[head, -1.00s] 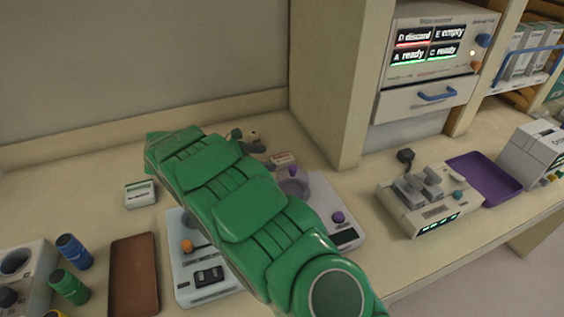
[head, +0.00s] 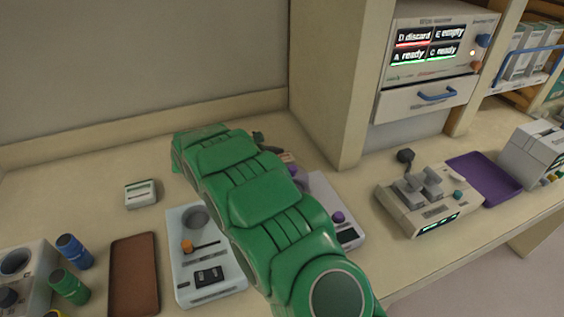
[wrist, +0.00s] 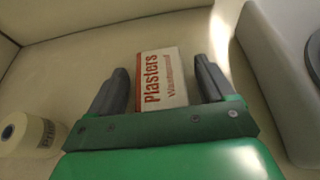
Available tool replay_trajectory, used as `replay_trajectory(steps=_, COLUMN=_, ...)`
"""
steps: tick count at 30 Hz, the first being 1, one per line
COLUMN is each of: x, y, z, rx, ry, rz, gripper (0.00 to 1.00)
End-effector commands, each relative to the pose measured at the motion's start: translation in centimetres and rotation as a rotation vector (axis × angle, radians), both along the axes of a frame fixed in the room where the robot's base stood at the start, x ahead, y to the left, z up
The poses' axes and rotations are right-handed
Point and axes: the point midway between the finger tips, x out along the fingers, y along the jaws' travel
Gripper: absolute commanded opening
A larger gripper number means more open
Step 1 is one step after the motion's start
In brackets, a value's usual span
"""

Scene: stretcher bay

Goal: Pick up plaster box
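The plaster box (wrist: 162,82) is white with a red side and red "Plasters" lettering. In the wrist view it lies on the counter between the two grey fingers of my gripper (wrist: 160,66). The gripper is open, with a narrow gap showing on each side of the box. The box's near end is hidden behind the green gripper body. In the head view my green arm hides most of the gripper and the box, so I cannot make out their contact there.
A white roll (wrist: 32,133) lies left of the gripper, and a pale device (wrist: 275,75) stands to its right. In the head view, a small white box (head: 141,193), a brown tray (head: 133,275) and a device with a dial (head: 203,278) stand on the counter. A cabinet post (head: 325,90) rises behind.

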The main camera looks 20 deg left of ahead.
Motion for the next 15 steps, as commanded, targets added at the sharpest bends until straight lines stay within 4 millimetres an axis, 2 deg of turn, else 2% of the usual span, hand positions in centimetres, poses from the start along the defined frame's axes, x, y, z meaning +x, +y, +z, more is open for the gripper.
replay_trajectory(steps=1, x=-0.01, y=-0.01, z=0.0, rx=0.0, ry=0.0, rz=0.0, gripper=0.74)
replay_trajectory(steps=10, x=0.0, y=-0.01, z=0.0, rx=0.0, ry=0.0, rz=-0.001, gripper=0.28)
replay_trajectory(steps=15, x=0.0, y=-0.01, z=0.0, rx=0.0, ry=0.0, rz=-0.001, gripper=0.27)
